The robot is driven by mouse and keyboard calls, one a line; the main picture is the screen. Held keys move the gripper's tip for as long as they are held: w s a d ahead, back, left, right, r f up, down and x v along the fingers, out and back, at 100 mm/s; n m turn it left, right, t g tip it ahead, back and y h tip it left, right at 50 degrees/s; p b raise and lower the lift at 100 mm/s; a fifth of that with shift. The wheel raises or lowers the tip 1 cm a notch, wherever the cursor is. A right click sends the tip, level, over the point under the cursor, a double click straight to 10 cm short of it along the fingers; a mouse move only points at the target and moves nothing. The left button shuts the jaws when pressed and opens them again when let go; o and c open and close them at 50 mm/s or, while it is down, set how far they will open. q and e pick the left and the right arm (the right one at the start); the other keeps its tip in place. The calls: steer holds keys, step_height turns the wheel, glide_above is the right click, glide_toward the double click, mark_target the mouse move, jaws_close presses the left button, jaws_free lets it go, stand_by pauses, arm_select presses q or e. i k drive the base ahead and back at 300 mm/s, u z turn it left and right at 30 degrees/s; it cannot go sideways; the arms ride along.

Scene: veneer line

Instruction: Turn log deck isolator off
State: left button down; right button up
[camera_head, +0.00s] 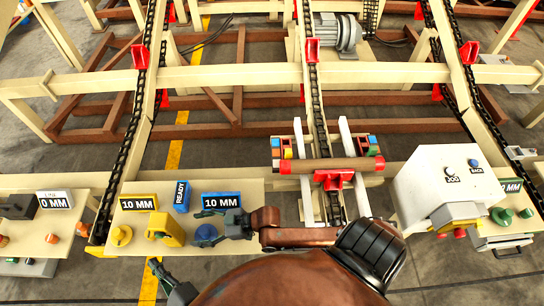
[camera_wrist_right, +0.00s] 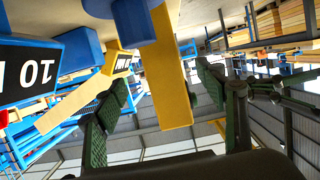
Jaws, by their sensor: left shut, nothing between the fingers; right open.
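On the cream control shelf (camera_head: 136,190) in the head view, a yellow box-like unit with a handle (camera_head: 168,230) stands between a round yellow knob (camera_head: 121,235) and a round blue knob (camera_head: 205,233). No label naming the log deck isolator is readable. My right gripper (camera_head: 216,228) is open at the blue knob, beside the yellow unit. In the right wrist view its green fingers (camera_wrist_right: 160,100) are spread, with a yellow bar-shaped part (camera_wrist_right: 172,75) and a blue cylinder (camera_wrist_right: 138,20) ahead between them. Contact cannot be told. My left gripper (camera_head: 156,267) is shut and empty below the shelf's front edge.
A brown log (camera_head: 332,165) lies across the chain deck. A white JOG/BACK box (camera_head: 440,185) stands right. Floor shows below the shelf.

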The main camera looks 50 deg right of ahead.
mark_target(458, 233)
steer(key=k, duration=1)
